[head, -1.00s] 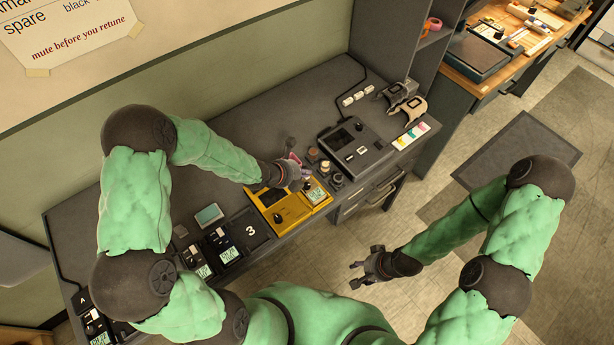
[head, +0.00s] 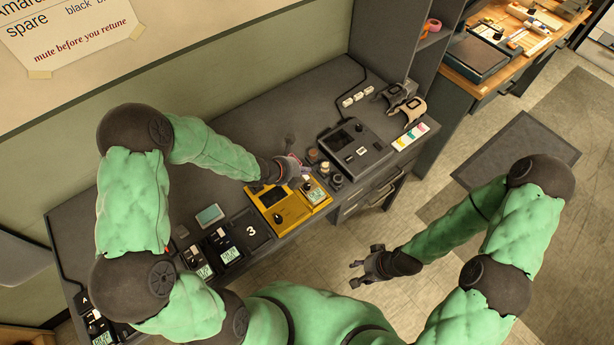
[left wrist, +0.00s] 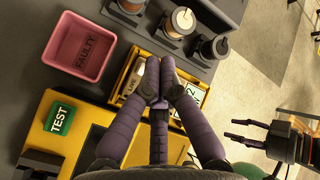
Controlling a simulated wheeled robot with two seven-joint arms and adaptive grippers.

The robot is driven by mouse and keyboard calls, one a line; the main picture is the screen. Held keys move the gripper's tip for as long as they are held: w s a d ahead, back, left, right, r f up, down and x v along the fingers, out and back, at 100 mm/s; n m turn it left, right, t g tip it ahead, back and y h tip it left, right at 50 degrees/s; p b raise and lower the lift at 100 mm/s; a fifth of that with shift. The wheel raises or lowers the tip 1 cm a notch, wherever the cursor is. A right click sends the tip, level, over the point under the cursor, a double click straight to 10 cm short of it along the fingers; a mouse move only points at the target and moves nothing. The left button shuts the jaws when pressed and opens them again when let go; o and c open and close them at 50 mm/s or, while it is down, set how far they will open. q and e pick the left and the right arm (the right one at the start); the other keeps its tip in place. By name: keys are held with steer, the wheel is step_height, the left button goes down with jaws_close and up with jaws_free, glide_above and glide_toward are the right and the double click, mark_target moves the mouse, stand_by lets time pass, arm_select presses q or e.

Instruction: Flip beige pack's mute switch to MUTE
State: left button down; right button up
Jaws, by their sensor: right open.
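The beige pack (head: 316,194) sits in the bay at the right end of the yellow test station (head: 270,197), its small screen showing. In the left wrist view part of the pack (left wrist: 135,80) shows beside my fingers, which cover its middle; the mute switch is hidden or too small to tell. My left gripper (head: 300,172) is over the back edge of that bay. In the left wrist view its two fingertips (left wrist: 160,70) are together over the pack, with nothing visible between them. My right gripper (head: 360,272) is open and empty, in front of the desk over the floor.
A pink FAULTY tray (left wrist: 82,47) lies behind the station. A green TEST button (left wrist: 59,116) is on the station. Round knob-like items (head: 325,170) stand right of the bay, near a dark console (head: 356,147). More packs (head: 224,246) stand in dark bays at left.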

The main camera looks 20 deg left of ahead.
mark_target(303, 178)
arm_select(q)
steer(key=r+p, duration=0.2)
steer(key=r, duration=0.1)
steer(key=r+p, duration=0.1)
steer(key=shift+w+a+r, duration=0.2)
steer(key=shift+a+r, duration=0.05)
steer(key=shift+r, duration=0.1)
stand_by(0.4)
